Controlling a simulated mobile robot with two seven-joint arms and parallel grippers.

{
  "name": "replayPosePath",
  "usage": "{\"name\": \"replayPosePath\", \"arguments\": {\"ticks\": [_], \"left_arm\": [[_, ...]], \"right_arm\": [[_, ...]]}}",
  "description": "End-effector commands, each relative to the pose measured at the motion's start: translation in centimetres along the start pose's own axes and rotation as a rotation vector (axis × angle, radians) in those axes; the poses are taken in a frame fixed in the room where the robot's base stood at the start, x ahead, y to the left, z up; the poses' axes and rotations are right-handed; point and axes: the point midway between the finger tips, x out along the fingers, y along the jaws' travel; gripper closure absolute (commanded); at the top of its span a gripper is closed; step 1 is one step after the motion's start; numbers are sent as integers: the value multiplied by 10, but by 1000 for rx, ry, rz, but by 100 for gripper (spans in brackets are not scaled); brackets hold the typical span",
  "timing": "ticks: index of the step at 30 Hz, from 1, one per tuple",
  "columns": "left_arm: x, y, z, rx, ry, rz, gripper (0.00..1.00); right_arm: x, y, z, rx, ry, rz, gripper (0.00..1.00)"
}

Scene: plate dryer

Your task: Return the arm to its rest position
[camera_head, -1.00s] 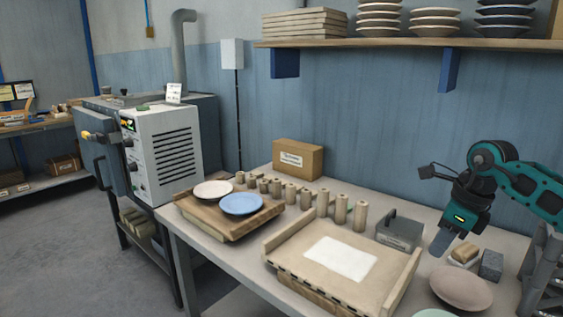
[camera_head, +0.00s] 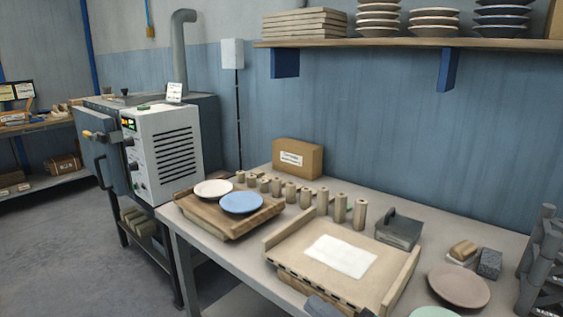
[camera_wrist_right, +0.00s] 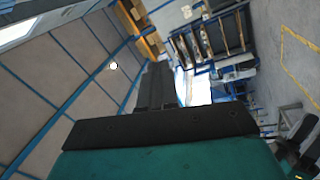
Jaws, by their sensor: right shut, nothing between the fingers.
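My right gripper (camera_wrist_right: 158,72) is shut and empty in the right wrist view, its dark fingers closed together and pointing away from the bench into the room. The rest of the right arm is out of the head view.
A blue plate (camera_head: 241,203) and a pale plate (camera_head: 213,189) lie on a wooden board at the bench's left. A mauve plate (camera_head: 458,286) and a green plate (camera_head: 433,313) lie at right. Wooden posts (camera_head: 340,208) line the back. The space above the bench is clear.

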Motion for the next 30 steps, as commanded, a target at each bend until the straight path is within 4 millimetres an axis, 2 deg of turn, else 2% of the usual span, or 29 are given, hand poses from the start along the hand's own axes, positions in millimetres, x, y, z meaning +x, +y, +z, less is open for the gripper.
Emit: {"name": "replayPosePath", "arguments": {"ticks": [1, 5, 7, 12, 15, 18, 20, 30], "left_arm": [[0, 0, 0, 0, -1, 0, 57], [0, 0, 1, 0, -1, 0, 57], [0, 0, 1, 0, -1, 0, 57], [0, 0, 1, 0, -2, 0, 57], [0, 0, 1, 0, -2, 0, 57], [0, 0, 1, 0, -1, 0, 57], [0, 0, 1, 0, -1, 0, 57], [0, 0, 1, 0, -1, 0, 57]], "right_arm": [[-16, -13, 7, 137, -108, 18, 100], [-65, -50, 28, 481, -398, 50, 100], [-98, -74, 34, 661, -556, 58, 100], [-174, -131, 28, 1018, -876, 55, 100], [-205, -152, 19, 1150, -996, 50, 100], [-222, -163, 12, 1222, -1062, 46, 100], [-226, -166, 10, 1241, -1078, 46, 100], [-226, -166, 10, 1241, -1078, 46, 100]]}}
